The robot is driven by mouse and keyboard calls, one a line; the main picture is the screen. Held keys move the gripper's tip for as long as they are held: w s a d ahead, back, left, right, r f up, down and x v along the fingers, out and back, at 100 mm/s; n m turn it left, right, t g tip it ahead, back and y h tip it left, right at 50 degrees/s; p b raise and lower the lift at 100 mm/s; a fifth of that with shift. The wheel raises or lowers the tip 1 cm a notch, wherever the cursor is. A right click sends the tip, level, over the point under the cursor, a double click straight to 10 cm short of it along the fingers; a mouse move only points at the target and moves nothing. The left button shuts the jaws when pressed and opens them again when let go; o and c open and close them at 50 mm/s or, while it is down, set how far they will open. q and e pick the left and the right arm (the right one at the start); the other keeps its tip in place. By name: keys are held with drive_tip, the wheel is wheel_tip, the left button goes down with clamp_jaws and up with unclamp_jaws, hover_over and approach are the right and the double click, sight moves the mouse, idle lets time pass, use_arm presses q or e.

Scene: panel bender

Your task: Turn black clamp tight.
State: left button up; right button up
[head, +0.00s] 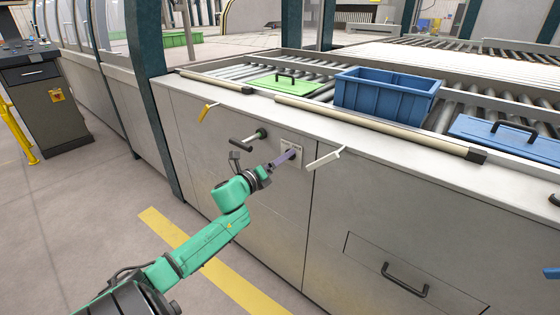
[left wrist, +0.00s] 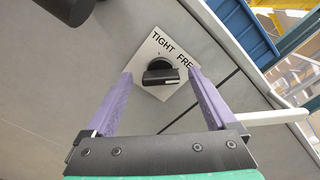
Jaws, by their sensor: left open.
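The black clamp (left wrist: 161,74) is a dark knob with a crossbar on a white plate (left wrist: 152,50) marked TIGHT and, partly hidden, FRE. Its bar lies nearly level across the left wrist view. My left gripper (left wrist: 160,80) is open, with one purple finger on either side of the clamp and a gap to each. In the head view my left gripper (head: 284,160) reaches the white plate (head: 298,146) on the grey cabinet front and mostly hides the clamp. My right gripper does not show.
A blue crate (head: 385,97) and green lid (head: 284,87) are above on rollers. Floor in front is open.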

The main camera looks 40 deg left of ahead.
use_arm(q)
drive_tip(key=c, duration=1.4)
drive_tip(key=shift+f+n+p, duration=0.2)
drive_tip(key=shift+n+p, duration=2.25)
drive_tip(key=shift+n, duration=2.05)
drive_tip(key=shift+f+n+p, duration=0.15)
drive_tip(key=shift+n+p, duration=2.3)
drive_tip(key=shift+n, duration=2.05)
drive_tip(key=o, duration=1.4)
